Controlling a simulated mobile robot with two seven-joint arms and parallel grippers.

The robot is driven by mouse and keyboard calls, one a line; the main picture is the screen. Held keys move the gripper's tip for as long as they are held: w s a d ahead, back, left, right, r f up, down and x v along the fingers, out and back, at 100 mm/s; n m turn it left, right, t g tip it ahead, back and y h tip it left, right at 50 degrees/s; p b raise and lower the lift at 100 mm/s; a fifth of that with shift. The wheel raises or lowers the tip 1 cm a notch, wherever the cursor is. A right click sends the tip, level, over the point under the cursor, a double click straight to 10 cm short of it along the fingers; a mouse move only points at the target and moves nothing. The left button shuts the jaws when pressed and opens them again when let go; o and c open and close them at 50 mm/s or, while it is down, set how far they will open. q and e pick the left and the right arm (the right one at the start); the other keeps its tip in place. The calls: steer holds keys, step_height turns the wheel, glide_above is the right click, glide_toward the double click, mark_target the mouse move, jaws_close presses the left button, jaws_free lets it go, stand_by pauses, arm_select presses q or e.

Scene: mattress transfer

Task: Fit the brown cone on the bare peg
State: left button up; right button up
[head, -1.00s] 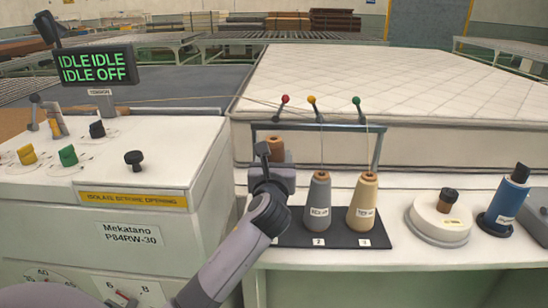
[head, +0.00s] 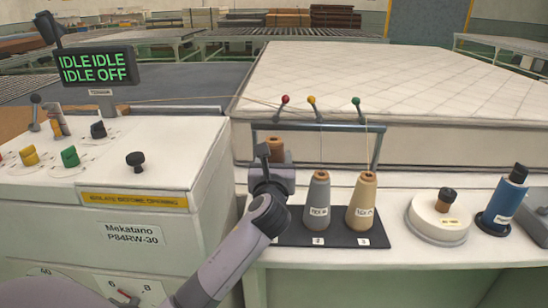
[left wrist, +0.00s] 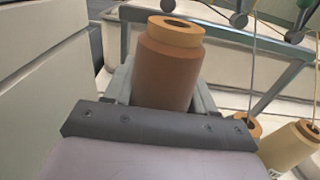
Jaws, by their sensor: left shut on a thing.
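The brown cone (left wrist: 165,75) stands between the fingers of my left gripper (left wrist: 160,92) in the left wrist view, which is shut on it. In the head view the top of the brown cone (head: 275,148) shows just behind my left gripper (head: 270,165), at the left end of the dark peg mat (head: 345,234). A grey cone (head: 318,203) and a cream cone (head: 362,203) stand upright on the mat to its right. The bare peg is not visible; my gripper and the cone hide that end of the mat. My right gripper is not in view.
A thread frame (head: 376,148) with red, yellow and green knobs rises behind the cones. A white control cabinet (head: 100,225) stands close on the left. A white round holder (head: 438,220) and a blue spool (head: 506,200) stand on the right. A mattress (head: 390,80) lies behind.

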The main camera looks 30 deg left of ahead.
arm_select(q)
steer(key=shift+r, duration=0.1)
stand_by(0.5)
steer(key=shift+p, duration=0.5)
steer(key=shift+p, duration=0.4)
steer(key=shift+f, duration=0.2)
stand_by(0.5)
steer(key=shift+f+b, duration=0.3)
steer(key=shift+f, duration=0.05)
steer(key=shift+f+b, duration=2.35)
steer(key=shift+f, duration=1.45)
steer(key=o, duration=1.3)
